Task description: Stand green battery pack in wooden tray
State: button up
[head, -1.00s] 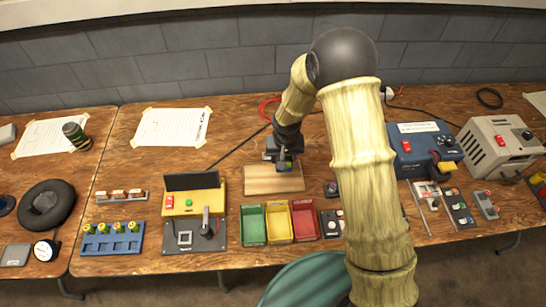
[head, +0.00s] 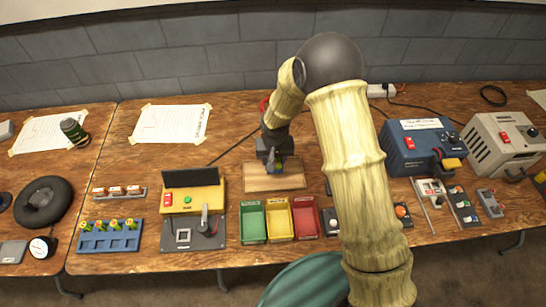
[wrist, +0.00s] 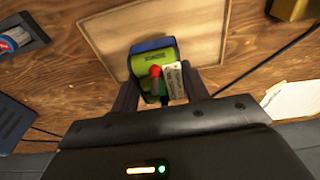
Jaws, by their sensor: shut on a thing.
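The green battery pack (wrist: 153,62) has a blue end, a white label and a red part facing the wrist camera. My gripper (wrist: 163,90) is shut on it, with one finger on each side. In the head view my gripper (head: 276,162) is over the wooden tray (head: 292,183), and only a small part of the pack (head: 280,169) shows below the fingers. The pale tray also shows behind the pack in the wrist view (wrist: 205,30). I cannot tell whether the pack touches the tray.
Green, yellow and red bins (head: 279,225) stand just in front of the tray. A yellow tester (head: 191,198) is to the left and a blue charger box (head: 413,148) to the right. Cables run behind. My arm hides part of the bench right of the bins.

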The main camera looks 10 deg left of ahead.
jog(key=shift+a+f+b, duration=0.1)
jog(key=shift+f+b, duration=0.9)
jog(key=shift+f, duration=0.7)
jog(key=shift+s+f+b, duration=0.1)
jog(key=shift+f+b, duration=0.55)
jog(key=shift+f, duration=0.15)
dwell(0.8)
jog(key=o, duration=1.4)
jog(key=shift+o, duration=0.2)
jog(key=shift+r+p, duration=2.45)
jog(key=shift+r, duration=1.05)
